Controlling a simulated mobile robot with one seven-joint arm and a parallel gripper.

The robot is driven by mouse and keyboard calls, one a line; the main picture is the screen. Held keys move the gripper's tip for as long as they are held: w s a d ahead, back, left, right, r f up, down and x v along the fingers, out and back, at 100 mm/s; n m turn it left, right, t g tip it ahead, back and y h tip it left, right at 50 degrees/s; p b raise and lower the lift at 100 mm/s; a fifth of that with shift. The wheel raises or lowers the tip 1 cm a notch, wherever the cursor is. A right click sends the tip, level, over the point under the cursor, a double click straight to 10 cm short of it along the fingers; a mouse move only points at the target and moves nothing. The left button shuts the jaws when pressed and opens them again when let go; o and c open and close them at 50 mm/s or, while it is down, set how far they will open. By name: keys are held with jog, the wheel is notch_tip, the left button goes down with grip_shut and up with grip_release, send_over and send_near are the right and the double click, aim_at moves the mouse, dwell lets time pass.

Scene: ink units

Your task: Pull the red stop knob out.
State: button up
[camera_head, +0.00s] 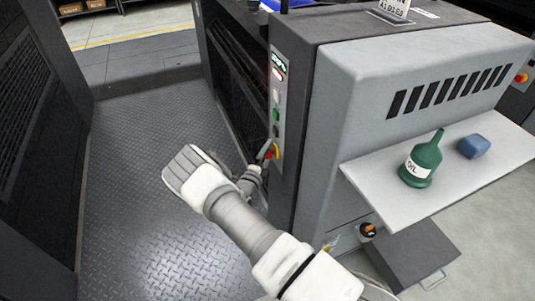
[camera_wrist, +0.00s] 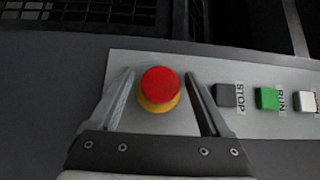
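The red stop knob (camera_wrist: 160,86) sits on a yellow base (camera_wrist: 160,106) at the end of a light grey control panel (camera_wrist: 190,122). In the wrist view my gripper (camera_wrist: 159,80) is open, with one finger on each side of the knob and a visible gap on both sides. In the head view my gripper (camera_head: 262,153) is at the lower end of the panel on the machine's narrow face.
A grey button (camera_wrist: 226,95) labelled STOP, a green button (camera_wrist: 266,98) labelled RUN and a white button (camera_wrist: 305,102) line the panel. A shelf (camera_head: 385,208) on the machine holds a green oil can (camera_head: 422,162) and a blue block (camera_head: 473,146). The plate floor (camera_head: 130,200) is clear.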

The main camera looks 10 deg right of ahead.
grip_shut()
jog(key=shift+a, duration=0.1)
dwell(0.3)
jog(key=shift+s+a, duration=0.2)
jog(key=shift+a, duration=0.6)
jog(key=shift+o, duration=0.2)
grip_release()
jog(key=p+v, duration=0.4)
jog(key=v, duration=1.3)
jog(key=shift+s+a, duration=0.2)
jog(key=shift+s, duration=0.05)
